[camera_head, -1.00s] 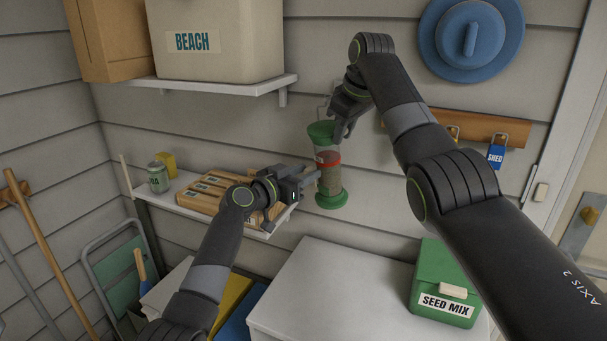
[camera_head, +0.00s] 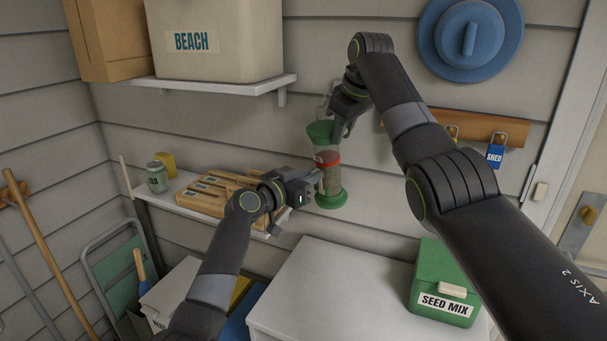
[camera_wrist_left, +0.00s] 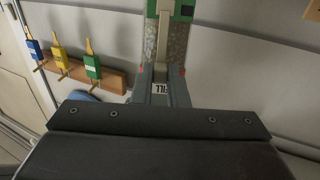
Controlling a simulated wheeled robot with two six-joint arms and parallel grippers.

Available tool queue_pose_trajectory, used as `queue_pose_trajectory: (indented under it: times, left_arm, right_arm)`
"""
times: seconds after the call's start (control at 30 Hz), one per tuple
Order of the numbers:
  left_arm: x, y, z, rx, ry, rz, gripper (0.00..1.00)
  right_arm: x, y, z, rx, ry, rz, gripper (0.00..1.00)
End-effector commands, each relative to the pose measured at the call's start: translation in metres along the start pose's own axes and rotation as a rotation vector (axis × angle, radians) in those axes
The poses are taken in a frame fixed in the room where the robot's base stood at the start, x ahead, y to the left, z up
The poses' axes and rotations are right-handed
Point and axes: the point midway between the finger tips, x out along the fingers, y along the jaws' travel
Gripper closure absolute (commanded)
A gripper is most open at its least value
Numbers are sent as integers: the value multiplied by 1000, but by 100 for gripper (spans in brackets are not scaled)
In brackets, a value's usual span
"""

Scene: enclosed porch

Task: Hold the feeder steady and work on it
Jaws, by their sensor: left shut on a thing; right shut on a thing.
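The feeder (camera_head: 331,180) is a clear tube of seed with a green top, a red band and a green base, upright against the wall. My left gripper (camera_head: 317,178) comes in from the left and is shut on the feeder's lower tube, just above the base. In the left wrist view, the seed-filled tube (camera_wrist_left: 178,45) rises beyond the left fingers, with a green part at the picture's top. My right gripper (camera_head: 341,130) is shut on the feeder's upper part from the right; its exact contact is partly hidden.
A low shelf (camera_head: 190,214) with wooden trays, a can and a yellow item is left of the feeder. Below are a white top (camera_head: 330,285) and a green SEED MIX box (camera_head: 440,275). A key rail (camera_head: 480,125) is right; a BEACH bin (camera_head: 215,45) is above.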

Motion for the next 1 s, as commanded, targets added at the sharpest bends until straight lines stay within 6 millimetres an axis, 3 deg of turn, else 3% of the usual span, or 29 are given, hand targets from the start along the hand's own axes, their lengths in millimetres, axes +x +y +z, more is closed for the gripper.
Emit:
queue_pose_trajectory:
  times: [0.1,0.4,0.43,0.6,1.0]
  left_arm:
    - [0,10,1,0,-1,0,100]
    - [0,12,0,-1,-1,1,100]
    - [0,12,0,-1,-1,1,84]
    - [0,11,0,-1,0,0,64]
    - [-6,10,0,0,1,-2,64]
  right_arm:
    - [0,0,-1,-1,2,0,100]
    - [0,0,-1,-1,4,1,100]
    - [0,0,-1,-1,4,1,100]
    - [0,0,-1,-1,3,1,100]
    - [0,0,0,-1,2,0,100]
